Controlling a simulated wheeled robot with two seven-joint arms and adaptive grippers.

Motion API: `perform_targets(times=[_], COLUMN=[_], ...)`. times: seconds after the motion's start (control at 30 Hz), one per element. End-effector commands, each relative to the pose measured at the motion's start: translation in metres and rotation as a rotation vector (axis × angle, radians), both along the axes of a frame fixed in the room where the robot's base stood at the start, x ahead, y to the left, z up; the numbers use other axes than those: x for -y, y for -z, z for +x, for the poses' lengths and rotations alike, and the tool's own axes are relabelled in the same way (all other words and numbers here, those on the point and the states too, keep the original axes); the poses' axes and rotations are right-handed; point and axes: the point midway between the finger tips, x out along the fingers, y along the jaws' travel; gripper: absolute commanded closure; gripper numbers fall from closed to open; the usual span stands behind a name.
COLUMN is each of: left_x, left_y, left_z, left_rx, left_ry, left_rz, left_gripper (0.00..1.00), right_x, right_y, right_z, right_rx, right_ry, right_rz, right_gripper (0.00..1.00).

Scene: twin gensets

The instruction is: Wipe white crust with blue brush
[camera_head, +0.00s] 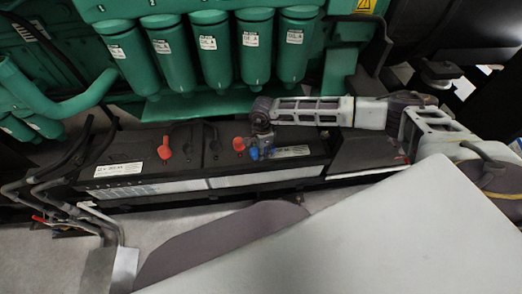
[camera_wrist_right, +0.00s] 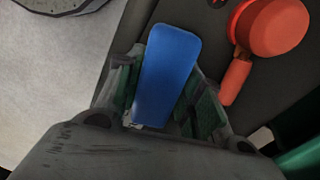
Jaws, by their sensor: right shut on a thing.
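My right gripper (camera_head: 261,138) reaches in from the right and points down over the top of the right-hand black battery (camera_head: 310,137). It is shut on the blue brush (camera_head: 253,153), which shows low between the fingers. In the right wrist view the flat blue brush (camera_wrist_right: 168,68) lies between the green-padded fingers of the right gripper (camera_wrist_right: 167,95). Its bristles cannot be made out, nor whether it touches the battery. I cannot make out any white crust for certain; the gripper may hide it. My left gripper is not in view.
A red terminal cap (camera_head: 239,144) sits just left of the right gripper, and another red cap (camera_head: 164,149) is on the left battery (camera_head: 130,150). Green filter cylinders (camera_head: 213,55) hang behind the batteries. Pipes and cables (camera_head: 75,205) crowd the left end.

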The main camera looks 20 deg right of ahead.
Motion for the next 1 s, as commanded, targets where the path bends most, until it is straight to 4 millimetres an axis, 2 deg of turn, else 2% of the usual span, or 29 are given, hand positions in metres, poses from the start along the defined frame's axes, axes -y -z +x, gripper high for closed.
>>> perform_targets(times=[0.53, 1.0], left_x=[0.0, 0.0], left_y=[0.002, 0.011], left_z=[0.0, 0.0], left_rx=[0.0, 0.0], left_ry=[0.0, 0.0], left_rz=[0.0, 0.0], left_gripper=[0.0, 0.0], right_x=[0.0, -0.023], right_y=[0.001, -0.001], right_z=[-0.001, 0.006], right_rx=[-0.004, -0.002], right_ry=[0.0, -0.001], right_rz=[-0.004, -0.002], right_gripper=[0.82, 0.82])
